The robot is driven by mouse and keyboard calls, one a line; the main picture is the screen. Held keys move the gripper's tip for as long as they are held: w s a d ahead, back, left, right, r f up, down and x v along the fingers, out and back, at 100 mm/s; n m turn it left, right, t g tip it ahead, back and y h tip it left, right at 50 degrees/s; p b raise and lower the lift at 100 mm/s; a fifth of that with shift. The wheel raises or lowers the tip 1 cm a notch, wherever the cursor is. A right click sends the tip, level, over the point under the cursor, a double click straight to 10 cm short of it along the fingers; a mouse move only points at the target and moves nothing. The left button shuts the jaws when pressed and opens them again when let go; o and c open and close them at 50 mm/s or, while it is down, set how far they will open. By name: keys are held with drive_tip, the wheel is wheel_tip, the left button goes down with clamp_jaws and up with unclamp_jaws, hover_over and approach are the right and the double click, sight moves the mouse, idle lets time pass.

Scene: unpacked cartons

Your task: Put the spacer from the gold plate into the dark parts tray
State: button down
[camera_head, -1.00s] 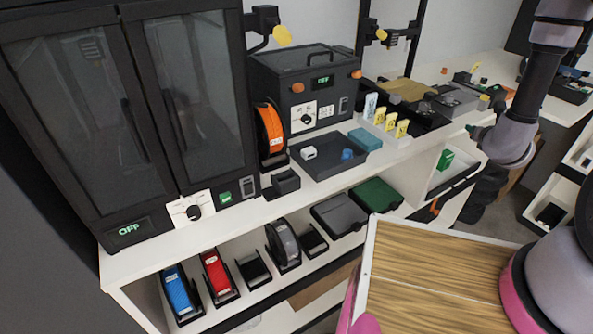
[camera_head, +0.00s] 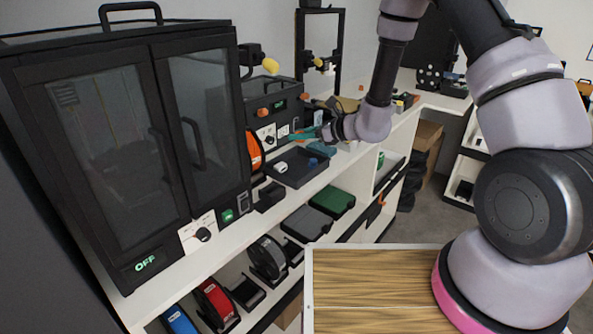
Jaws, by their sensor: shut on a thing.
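The dark parts tray (camera_head: 298,174) sits on the white bench top, with a small white piece (camera_head: 281,167) and a small blue piece (camera_head: 312,162) in it. My gripper (camera_head: 305,133) is above the tray's far side, in front of the black box. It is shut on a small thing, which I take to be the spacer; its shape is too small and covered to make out. The gold plate (camera_head: 348,103) is farther back, mostly hidden behind my arm.
A teal box (camera_head: 325,148) stands just behind the tray, under my gripper. The black box (camera_head: 268,92) and an orange spool (camera_head: 253,150) stand to the left. A large dark cabinet (camera_head: 130,140) fills the left. Lower shelves hold spools and boxes.

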hover_over(297, 169)
drive_tip(key=shift+g, duration=0.3)
wheel_tip(297, 169, down, 5)
drive_tip(key=shift+r, duration=0.15)
drive_tip(key=shift+f, duration=2.5)
drive_tip(key=shift+f, duration=0.2)
drive_tip(key=c, duration=0.5)
unclamp_jaws()
